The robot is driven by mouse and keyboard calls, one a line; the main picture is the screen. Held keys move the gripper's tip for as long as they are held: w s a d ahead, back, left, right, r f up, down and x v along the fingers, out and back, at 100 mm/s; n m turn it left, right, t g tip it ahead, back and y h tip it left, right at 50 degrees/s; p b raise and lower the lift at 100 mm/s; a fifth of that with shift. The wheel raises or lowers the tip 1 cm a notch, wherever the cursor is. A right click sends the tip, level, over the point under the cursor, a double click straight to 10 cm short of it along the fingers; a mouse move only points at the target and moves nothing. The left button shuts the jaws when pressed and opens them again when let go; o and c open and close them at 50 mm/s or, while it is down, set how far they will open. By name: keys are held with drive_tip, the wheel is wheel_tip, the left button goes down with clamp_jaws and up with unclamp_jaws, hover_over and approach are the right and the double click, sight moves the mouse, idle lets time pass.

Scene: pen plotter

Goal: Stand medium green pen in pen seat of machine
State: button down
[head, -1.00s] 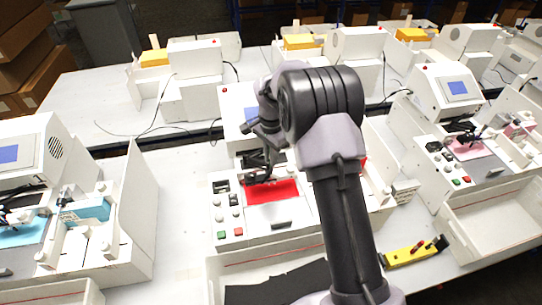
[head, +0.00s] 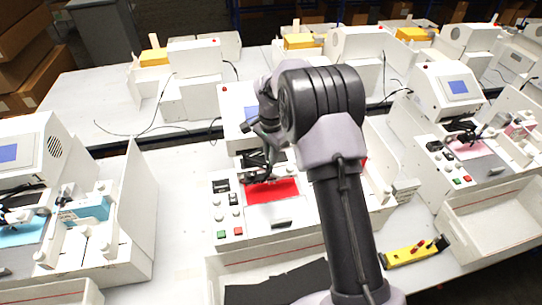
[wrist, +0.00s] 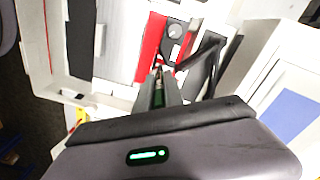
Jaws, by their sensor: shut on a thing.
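The machine in front of me is a white plotter (head: 232,200) with a red sheet (head: 272,192) on its bed. Its black pen carriage (head: 257,165) stands over the back of the sheet. In the wrist view, a black arm with a round grey knob (wrist: 175,31) lies over the red sheet, just beyond my fingertips. My gripper (wrist: 159,88) is shut on the green pen (wrist: 158,94), a narrow strip of which shows between the fingers. In the head view my gripper is small and dark above the carriage, partly hidden by my arm. I cannot tell whether the pen touches the seat.
A yellow pen rack (head: 415,252) with red pens lies right of the machine's front. A white open bin (head: 270,262) is in front of the machine. Similar plotters stand left (head: 95,215) and right (head: 450,150). Bare table shows between the left plotter and this machine.

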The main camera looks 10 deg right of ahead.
drive_tip(key=shift+s+f+b, duration=0.1)
drive_tip(key=shift+s+b, duration=0.05)
drive_tip(key=shift+b, duration=0.15)
idle(0.5)
wheel_tip(320, 180, down, 2)
drive_tip(key=shift+f+b, duration=0.25)
drive_tip(key=shift+b, duration=0.8)
drive_tip(key=shift+w+f, duration=0.35)
drive_tip(key=shift+f, duration=0.05)
drive_tip(key=shift+s+f+b, duration=0.15)
drive_tip(key=shift+s+b, duration=0.15)
drive_tip(key=shift+w+f, duration=0.15)
drive_tip(key=shift+f, duration=0.15)
drive_tip(key=shift+f+b, duration=0.15)
drive_tip(key=shift+b, duration=0.15)
drive_tip(key=shift+f, duration=0.1)
